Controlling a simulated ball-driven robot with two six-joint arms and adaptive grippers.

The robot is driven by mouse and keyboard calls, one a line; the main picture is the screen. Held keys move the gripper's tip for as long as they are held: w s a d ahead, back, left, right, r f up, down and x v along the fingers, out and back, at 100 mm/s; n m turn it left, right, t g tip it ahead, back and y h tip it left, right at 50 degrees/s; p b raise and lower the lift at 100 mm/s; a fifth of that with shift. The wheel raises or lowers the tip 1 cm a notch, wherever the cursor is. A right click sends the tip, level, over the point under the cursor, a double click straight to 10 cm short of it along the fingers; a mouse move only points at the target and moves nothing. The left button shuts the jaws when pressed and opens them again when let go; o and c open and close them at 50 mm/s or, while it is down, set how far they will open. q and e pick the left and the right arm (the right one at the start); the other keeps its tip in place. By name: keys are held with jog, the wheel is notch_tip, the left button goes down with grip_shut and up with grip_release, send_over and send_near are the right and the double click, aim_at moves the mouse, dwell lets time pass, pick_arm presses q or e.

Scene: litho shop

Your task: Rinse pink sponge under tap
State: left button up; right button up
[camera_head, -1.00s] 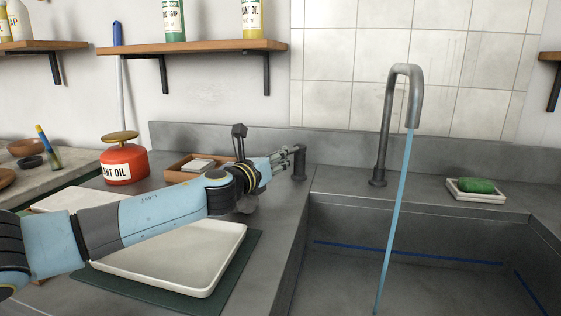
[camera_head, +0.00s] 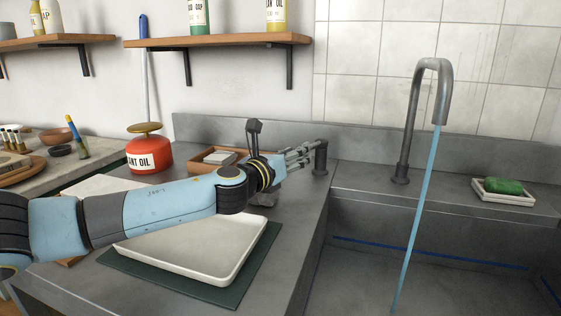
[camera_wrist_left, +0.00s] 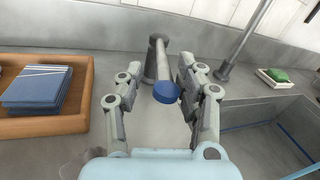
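The grey tap (camera_head: 408,125) curves over the sink (camera_head: 360,225), and a blue stream of water (camera_head: 421,210) runs from it. A dark upright tap handle (camera_head: 320,162) stands on the counter to the left of the spout; in the left wrist view the handle (camera_wrist_left: 157,60) shows a blue end. My left gripper (camera_head: 308,152) is at this handle. In the left wrist view its fingers (camera_wrist_left: 160,78) are apart, one on each side of the handle; I cannot tell if they touch it. No pink sponge is in view. My right gripper is not in view.
A green sponge (camera_head: 503,186) lies in a white dish (camera_head: 490,196) right of the tap. A white tray (camera_head: 205,262) on a green mat (camera_head: 238,285) lies below my left arm. A wooden tray (camera_head: 200,166) and a red oil can (camera_head: 150,157) stand behind it.

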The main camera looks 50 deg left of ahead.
pick_arm(q)
jog(key=v, duration=0.9)
jog(key=shift+d+r, duration=0.1)
jog(key=shift+r, duration=0.05)
